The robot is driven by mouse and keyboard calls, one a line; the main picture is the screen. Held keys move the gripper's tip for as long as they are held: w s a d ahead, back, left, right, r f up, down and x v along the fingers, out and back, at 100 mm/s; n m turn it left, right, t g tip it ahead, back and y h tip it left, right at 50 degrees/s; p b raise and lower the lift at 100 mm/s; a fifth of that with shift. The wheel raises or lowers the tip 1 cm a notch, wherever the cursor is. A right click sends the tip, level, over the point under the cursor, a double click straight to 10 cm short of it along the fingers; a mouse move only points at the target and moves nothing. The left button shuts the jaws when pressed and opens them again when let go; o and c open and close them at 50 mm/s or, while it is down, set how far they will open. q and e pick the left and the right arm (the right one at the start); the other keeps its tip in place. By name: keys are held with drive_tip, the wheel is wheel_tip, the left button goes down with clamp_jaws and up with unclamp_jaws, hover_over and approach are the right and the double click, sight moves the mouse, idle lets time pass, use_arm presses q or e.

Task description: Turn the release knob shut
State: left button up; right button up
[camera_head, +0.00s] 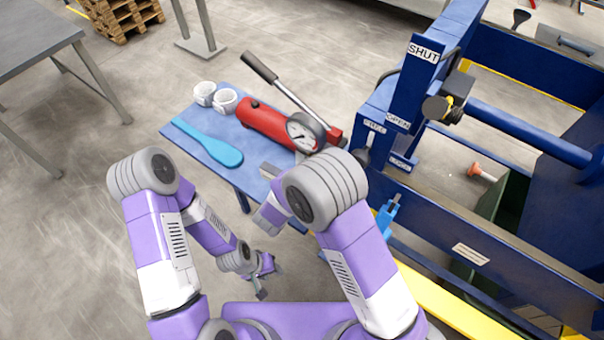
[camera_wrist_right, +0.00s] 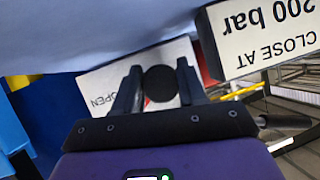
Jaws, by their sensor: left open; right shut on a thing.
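The release knob (camera_wrist_right: 161,86) is black and round in the right wrist view. It sits in front of a white plate (camera_wrist_right: 98,88) lettered OPEN, with a bit of red beside the knob. My right gripper (camera_wrist_right: 158,78) has one finger on each side of the knob and is shut on it. In the head view my right arm covers this spot, so the knob and right fingertips are hidden. How far the knob is turned I cannot tell. My left gripper (camera_head: 263,286) is open and empty, hanging low over the floor left of my right forearm.
A blue bench (camera_head: 190,112) carries a red hand pump (camera_head: 268,122) with a gauge (camera_head: 304,133), a light blue paddle (camera_head: 210,143) and two white cups (camera_head: 224,101). A sign (camera_wrist_right: 270,32) reads CLOSE AT 200 bar. The blue press frame (camera_head: 470,225) stands at right.

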idle(0.4)
drive_tip(key=o, duration=0.8)
drive_tip(key=shift+c, duration=0.2)
drive_tip(key=shift+a, duration=0.1)
drive_tip(key=p+v, duration=0.1)
drive_tip(key=v, duration=0.6)
drive_tip(key=shift+s+r, duration=0.1)
drive_tip(key=shift+s, duration=0.15)
